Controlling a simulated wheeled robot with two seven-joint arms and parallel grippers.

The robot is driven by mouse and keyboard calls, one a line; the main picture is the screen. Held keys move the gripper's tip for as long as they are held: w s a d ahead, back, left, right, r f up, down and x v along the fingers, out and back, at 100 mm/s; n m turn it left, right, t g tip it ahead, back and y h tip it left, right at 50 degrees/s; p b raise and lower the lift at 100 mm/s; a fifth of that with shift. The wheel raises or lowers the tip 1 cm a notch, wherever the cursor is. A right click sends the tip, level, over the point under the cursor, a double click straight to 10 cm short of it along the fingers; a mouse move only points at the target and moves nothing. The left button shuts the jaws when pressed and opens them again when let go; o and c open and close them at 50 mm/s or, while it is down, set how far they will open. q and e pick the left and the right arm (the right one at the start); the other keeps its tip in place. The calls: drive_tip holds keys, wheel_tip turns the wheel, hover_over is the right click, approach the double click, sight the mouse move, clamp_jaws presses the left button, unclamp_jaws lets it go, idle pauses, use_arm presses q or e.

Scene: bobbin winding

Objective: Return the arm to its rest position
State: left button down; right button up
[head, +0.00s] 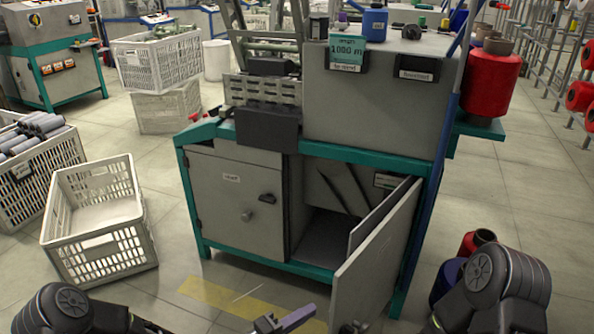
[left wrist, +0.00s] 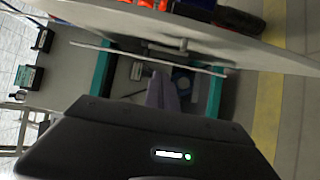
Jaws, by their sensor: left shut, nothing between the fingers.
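My left gripper (head: 285,318) shows at the bottom of the head view, its purple-grey fingers shut and empty. It is low in front of the winding machine (head: 375,105), left of the open cabinet door (head: 378,262). In the left wrist view the shut fingers (left wrist: 163,95) point toward the cabinet opening, and the door (left wrist: 225,42) crosses the top of the picture. I see no contact between fingers and door. My right arm shows at the lower right of the head view, but I cannot make out its gripper.
The left cabinet door (head: 235,200) is closed. A white crate (head: 100,250) stands on the floor at left, beside a crate of grey bobbins (head: 40,150). Red and dark blue spools (head: 447,280) stand near my right arm. Yellow tape (head: 215,297) marks the floor in front.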

use_arm(q)
drive_tip(key=s+a+f+m+g+y, duration=0.1)
drive_tip(key=s+a+f+m+y, duration=0.15)
drive_tip(key=f, duration=0.35)
drive_tip(key=s+a+f+m+g+y, duration=0.1)
drive_tip(key=s+f+g+y, duration=0.15)
drive_tip(key=f, duration=0.35)
drive_tip(key=s+a+f+g+y, duration=0.3)
drive_tip(key=s+a+f, duration=0.1)
drive_tip(key=s, duration=0.5)
drive_tip(key=s+a+f+g+y, duration=0.3)
drive_tip(key=s+a+f, duration=0.1)
drive_tip(key=s, duration=0.4)
wheel_tip(320, 180, up, 34)
drive_tip(key=s+d+m+p, duration=0.1)
drive_tip(key=s+p, duration=0.1)
drive_tip(key=p, duration=3)
drive_tip(key=shift+s+m+p, duration=0.25)
drive_tip(key=shift+m+p, duration=0.1)
drive_tip(key=shift+p, duration=0.05)
use_arm(e)
wheel_tip(320, 180, up, 33)
drive_tip(key=s+a, duration=0.1)
drive_tip(key=s, duration=0.1)
drive_tip(key=shift+s+a+g, duration=0.25)
drive_tip(key=shift+a+g, duration=0.05)
drive_tip(key=shift+a, duration=0.1)
use_arm(q)
drive_tip(key=shift+d+f, duration=0.1)
